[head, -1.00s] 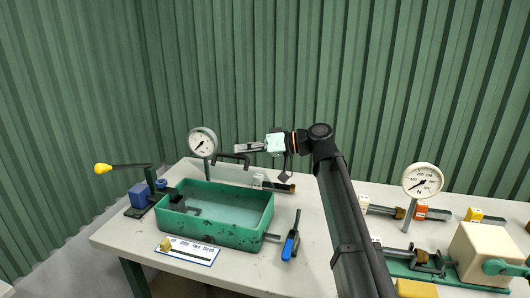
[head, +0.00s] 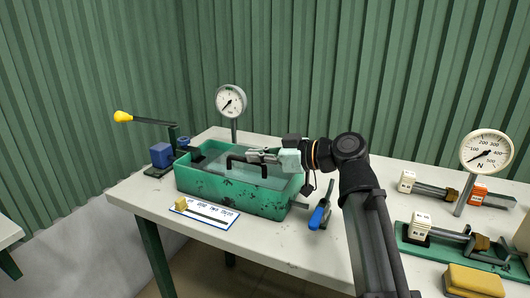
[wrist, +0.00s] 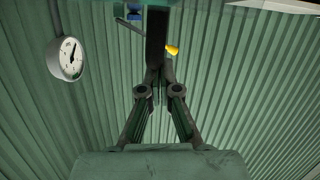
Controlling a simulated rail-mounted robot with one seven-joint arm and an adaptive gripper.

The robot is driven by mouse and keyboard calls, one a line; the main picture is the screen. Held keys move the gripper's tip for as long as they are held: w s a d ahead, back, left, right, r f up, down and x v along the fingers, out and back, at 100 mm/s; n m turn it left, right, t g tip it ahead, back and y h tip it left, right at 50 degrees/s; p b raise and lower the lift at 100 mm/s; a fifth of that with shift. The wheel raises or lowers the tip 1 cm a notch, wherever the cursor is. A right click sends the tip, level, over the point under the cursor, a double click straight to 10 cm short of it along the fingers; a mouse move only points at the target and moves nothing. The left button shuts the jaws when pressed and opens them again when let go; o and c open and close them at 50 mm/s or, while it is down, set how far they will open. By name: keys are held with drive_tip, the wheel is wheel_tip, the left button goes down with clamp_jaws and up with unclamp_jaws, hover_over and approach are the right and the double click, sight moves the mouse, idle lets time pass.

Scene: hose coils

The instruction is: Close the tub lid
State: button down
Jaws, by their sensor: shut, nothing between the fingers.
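The green tub (head: 235,195) stands on the table, with a pale, see-through sheet-like surface (head: 222,168) across its top that looks like the lid. Whether the lid lies flat on the rim or is still tilted, I cannot tell. My gripper (head: 257,156) reaches in from the right, shut and empty, at the handle's right part. In the wrist view its fingertips (wrist: 155,78) meet by a dark bar (wrist: 156,35), likely the handle. Contact is unclear.
A dial gauge (head: 230,101) stands behind the tub. A yellow-knobbed lever (head: 124,116) and blue block (head: 161,155) are on its left. A label plate (head: 205,215) is in front.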

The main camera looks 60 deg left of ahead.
drive_tip(key=shift+s+f, duration=0.1)
drive_tip(key=shift+f, duration=0.2)
drive_tip(key=shift+r, duration=0.2)
drive_tip(key=shift+d+r, duration=0.1)
drive_tip(key=shift+r, duration=0.2)
drive_tip(key=r, duration=0.1)
drive_tip(key=d+r+p, duration=0.1)
drive_tip(key=r, duration=0.1)
drive_tip(key=shift+r+p, duration=0.25)
drive_tip(key=shift+p, duration=0.05)
drive_tip(key=v, duration=0.9)
drive_tip(key=shift+d, duration=0.2)
drive_tip(key=shift+s+f, duration=0.15)
